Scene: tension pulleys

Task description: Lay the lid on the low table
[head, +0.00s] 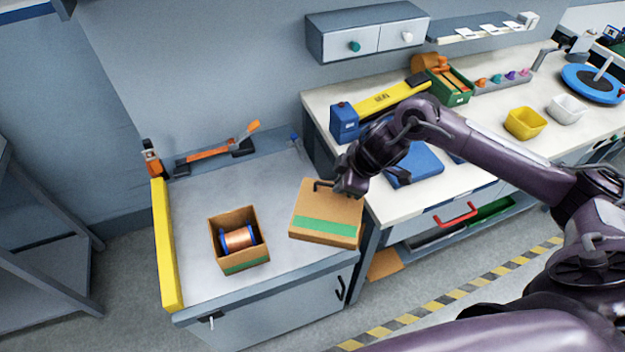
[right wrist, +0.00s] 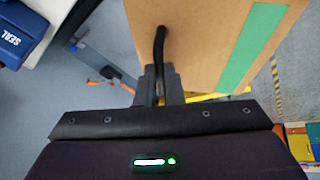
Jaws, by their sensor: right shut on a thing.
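The brown cardboard lid (head: 327,208) has a green stripe and a dark handle. My right gripper (head: 338,187) is shut on that handle. The right wrist view shows the fingers (right wrist: 160,84) closed on the black handle (right wrist: 159,45), with the lid (right wrist: 205,40) beyond them. In the head view the lid appears over the right part of the low grey table (head: 195,188); I cannot tell whether it touches the top. An open cardboard box (head: 246,264) with a copper spool (head: 238,238) inside stands on the table, left of the lid. My left gripper is not in view.
A yellow strip (head: 167,245) edges the table's left side. An orange-handled tool (head: 207,153) lies along its back. The white workbench (head: 480,140) at right carries a blue-and-yellow sealer (head: 385,100) and bins. Table top behind the box is clear.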

